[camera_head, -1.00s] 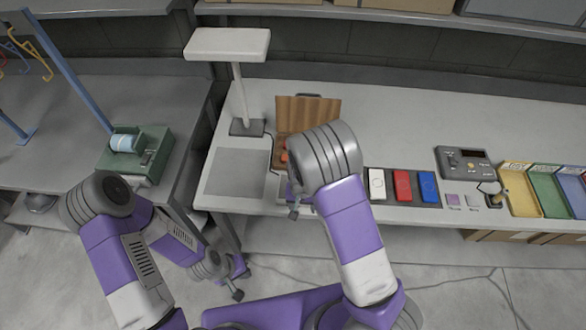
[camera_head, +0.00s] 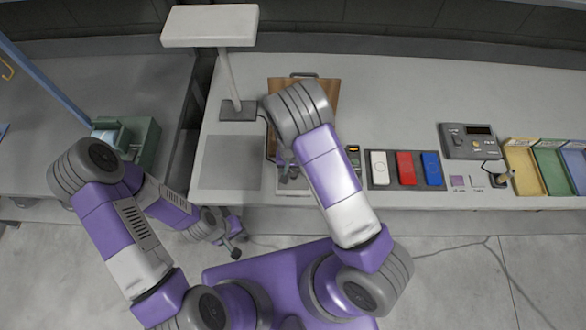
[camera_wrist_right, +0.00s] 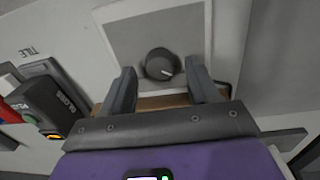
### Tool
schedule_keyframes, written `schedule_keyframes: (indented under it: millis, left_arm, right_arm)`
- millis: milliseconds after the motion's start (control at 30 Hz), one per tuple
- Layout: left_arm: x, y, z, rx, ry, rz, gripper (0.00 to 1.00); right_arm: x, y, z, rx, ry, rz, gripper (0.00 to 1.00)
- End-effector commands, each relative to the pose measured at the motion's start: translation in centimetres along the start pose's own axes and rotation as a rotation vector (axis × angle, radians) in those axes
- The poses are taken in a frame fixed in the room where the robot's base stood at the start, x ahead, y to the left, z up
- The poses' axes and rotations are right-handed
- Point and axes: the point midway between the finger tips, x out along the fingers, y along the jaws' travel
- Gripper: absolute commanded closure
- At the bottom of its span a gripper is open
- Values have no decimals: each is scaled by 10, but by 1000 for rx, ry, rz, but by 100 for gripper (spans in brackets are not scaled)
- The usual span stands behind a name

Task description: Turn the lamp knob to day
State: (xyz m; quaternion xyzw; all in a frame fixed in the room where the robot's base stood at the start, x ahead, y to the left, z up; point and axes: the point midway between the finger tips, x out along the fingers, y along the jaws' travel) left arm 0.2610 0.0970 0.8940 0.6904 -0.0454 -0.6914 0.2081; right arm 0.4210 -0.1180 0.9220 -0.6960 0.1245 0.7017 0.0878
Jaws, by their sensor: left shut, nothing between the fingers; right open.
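The lamp knob (camera_wrist_right: 160,64) is a dark round dial with a white pointer mark, on a grey panel with a pale border (camera_wrist_right: 153,12). Its day label cannot be read. My right gripper (camera_wrist_right: 160,70) is open, with one finger on each side of the knob in the right wrist view; contact cannot be told. In the head view my right gripper (camera_head: 287,168) is over the panel at the bench's front and hides the knob. The lamp (camera_head: 210,27) has a flat white head on a post. My left gripper (camera_head: 234,242) is shut and empty, low in front of the bench.
A wooden case (camera_head: 325,93) stands behind my right gripper. A black device with a green button (camera_wrist_right: 53,106) is beside it in the wrist view. White (camera_head: 379,168), red (camera_head: 405,168) and blue (camera_head: 431,168) blocks lie to the right. A grey mat (camera_head: 230,165) is at left.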

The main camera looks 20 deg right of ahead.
Motion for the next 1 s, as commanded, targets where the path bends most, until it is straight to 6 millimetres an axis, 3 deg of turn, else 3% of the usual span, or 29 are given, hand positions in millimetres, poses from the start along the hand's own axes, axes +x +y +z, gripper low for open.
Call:
schedule_keyframes:
  millis: [367, 733, 1000]
  left_arm:
    - [0, 0, 0, 0, 1, 0, 100]
    - [0, 0, 0, 0, 1, 0, 100]
    - [0, 0, 0, 0, 1, 0, 100]
  right_arm:
    - [8, 0, 0, 0, 0, -1, 40]
    - [7, 0, 0, 0, 0, -1, 96]
    - [7, 0, 0, 29, -2, -1, 96]
